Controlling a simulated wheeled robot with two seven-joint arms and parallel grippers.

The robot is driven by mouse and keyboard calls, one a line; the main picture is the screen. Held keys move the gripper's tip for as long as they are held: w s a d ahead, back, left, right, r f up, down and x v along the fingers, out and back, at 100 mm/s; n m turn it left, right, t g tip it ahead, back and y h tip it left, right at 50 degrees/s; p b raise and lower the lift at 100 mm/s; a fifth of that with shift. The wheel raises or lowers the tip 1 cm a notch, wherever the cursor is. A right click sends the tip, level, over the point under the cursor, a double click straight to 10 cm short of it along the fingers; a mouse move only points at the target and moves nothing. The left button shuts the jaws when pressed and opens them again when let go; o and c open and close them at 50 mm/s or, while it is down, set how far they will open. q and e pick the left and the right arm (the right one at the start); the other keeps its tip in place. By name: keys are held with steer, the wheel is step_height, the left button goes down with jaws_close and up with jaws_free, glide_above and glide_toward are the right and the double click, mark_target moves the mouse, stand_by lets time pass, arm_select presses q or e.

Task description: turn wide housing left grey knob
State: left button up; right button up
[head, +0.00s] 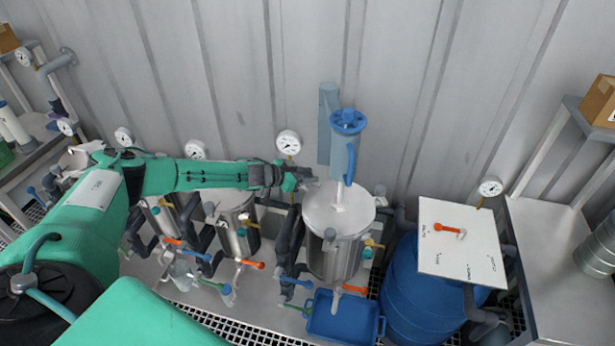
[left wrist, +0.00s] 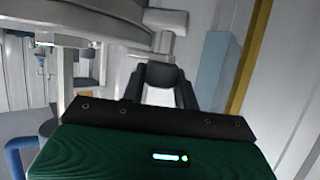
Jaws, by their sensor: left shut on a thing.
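The wide housing (head: 335,240) is a steel vessel with a pale grey lid at the middle of the head view; its lid edge also shows in the left wrist view (left wrist: 85,22). The left grey knob (head: 312,183) is a small light grey piece at the lid's upper left; it also shows in the left wrist view (left wrist: 165,20). My left gripper (head: 302,178) reaches in from the left and is shut on this knob. Its dark fingers (left wrist: 160,75) hide part of the grip. My right gripper is not in view.
A gauge (head: 289,142) is just behind my gripper. Narrower steel vessels (head: 237,225) stand under my left arm. A blue tray (head: 340,318) and blue drum (head: 415,290) stand in front and right.

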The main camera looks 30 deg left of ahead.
arm_select(q)
steer(key=shift+w+m+g+h, duration=0.1)
steer(key=shift+m+g+h, duration=0.6)
steer(key=shift+m+h, duration=0.3)
steer(key=shift+r, duration=0.1)
steer(key=o, duration=1)
steer(key=shift+c, duration=0.2)
steer(key=b+v, duration=0.3)
steer(key=v, duration=1)
steer(key=shift+s+a+r, duration=0.15)
steer(key=shift+s+a, duration=0.1)
steer(key=shift+a, duration=0.05)
